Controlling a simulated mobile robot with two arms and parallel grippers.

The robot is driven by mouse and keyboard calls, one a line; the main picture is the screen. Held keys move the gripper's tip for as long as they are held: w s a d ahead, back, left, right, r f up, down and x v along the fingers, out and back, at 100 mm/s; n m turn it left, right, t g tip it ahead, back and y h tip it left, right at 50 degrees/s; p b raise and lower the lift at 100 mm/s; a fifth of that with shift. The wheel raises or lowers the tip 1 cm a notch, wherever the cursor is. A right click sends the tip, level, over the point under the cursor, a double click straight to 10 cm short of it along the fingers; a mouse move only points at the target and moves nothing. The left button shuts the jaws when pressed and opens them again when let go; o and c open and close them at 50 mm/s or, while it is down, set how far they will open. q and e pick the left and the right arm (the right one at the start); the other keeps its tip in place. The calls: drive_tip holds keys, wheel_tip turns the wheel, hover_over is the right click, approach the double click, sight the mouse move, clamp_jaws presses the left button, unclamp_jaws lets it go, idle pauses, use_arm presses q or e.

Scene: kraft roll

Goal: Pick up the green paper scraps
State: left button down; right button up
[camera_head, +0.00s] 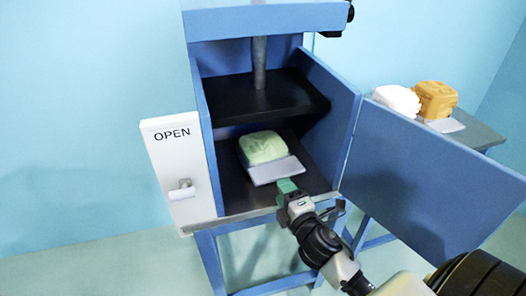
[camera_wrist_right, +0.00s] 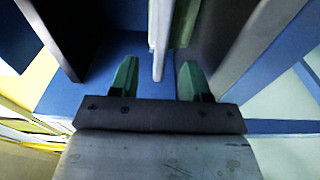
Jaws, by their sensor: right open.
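The green paper scraps (camera_head: 263,147) form a pale green block inside the blue press, on its dark floor. A flat grey tab (camera_head: 275,171) sticks out from the block's front. My right gripper (camera_head: 287,187) is at the press's front opening, just in front of the tab. In the right wrist view my right gripper (camera_wrist_right: 158,62) is open, with green fingers apart. The tab shows edge-on there (camera_wrist_right: 158,45), its end reaching between the fingertips. Part of the green block (camera_wrist_right: 184,22) shows behind. My left gripper is not in view.
A black plate (camera_head: 265,98) on a rod hangs above the block. The blue door (camera_head: 425,175) stands open at the right. A white panel marked OPEN (camera_head: 172,155) is at the left. White (camera_head: 397,99) and orange (camera_head: 436,98) blocks sit on a side table.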

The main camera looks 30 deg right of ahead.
sight(273, 173)
drive_tip(key=w, duration=0.5)
drive_tip(key=w+d, duration=0.1)
drive_tip(key=w, duration=0.1)
drive_tip(key=shift+w+f, duration=0.15)
clamp_jaws()
